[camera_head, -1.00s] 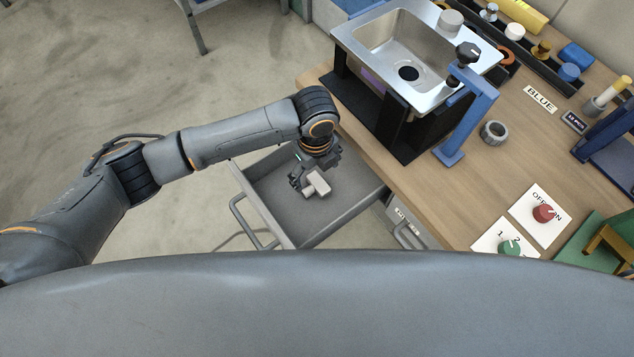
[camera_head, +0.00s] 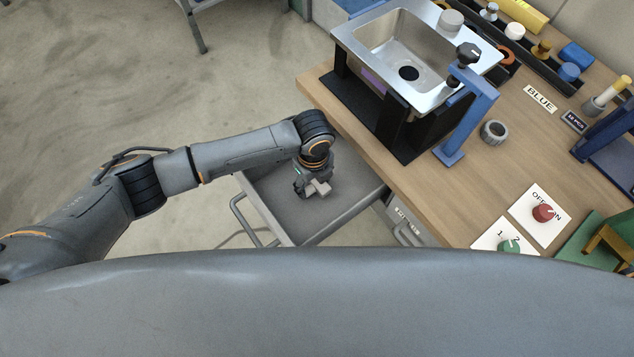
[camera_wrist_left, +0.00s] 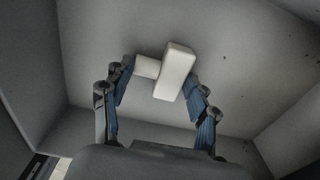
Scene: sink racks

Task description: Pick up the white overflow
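The white overflow is a pale blocky piece with a shorter stub at its side. It lies in the open grey drawer area in the head view (camera_head: 321,187), partly hidden by my left gripper. In the left wrist view the white overflow (camera_wrist_left: 175,72) shows between the two blue-padded fingers of my left gripper (camera_wrist_left: 160,73). The left finger is close to the stub and the right finger close to the larger block. Whether the fingers press on it cannot be told. In the head view my left gripper (camera_head: 309,188) points down into the drawer. My right gripper is not in view.
The drawer (camera_head: 340,219) has raised walls around my gripper. The wooden worktop (camera_head: 400,190) edge is just to the right. A metal sink (camera_head: 380,42) on a black stand and a blue bracket (camera_head: 470,115) stand on the worktop. Floor at left is free.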

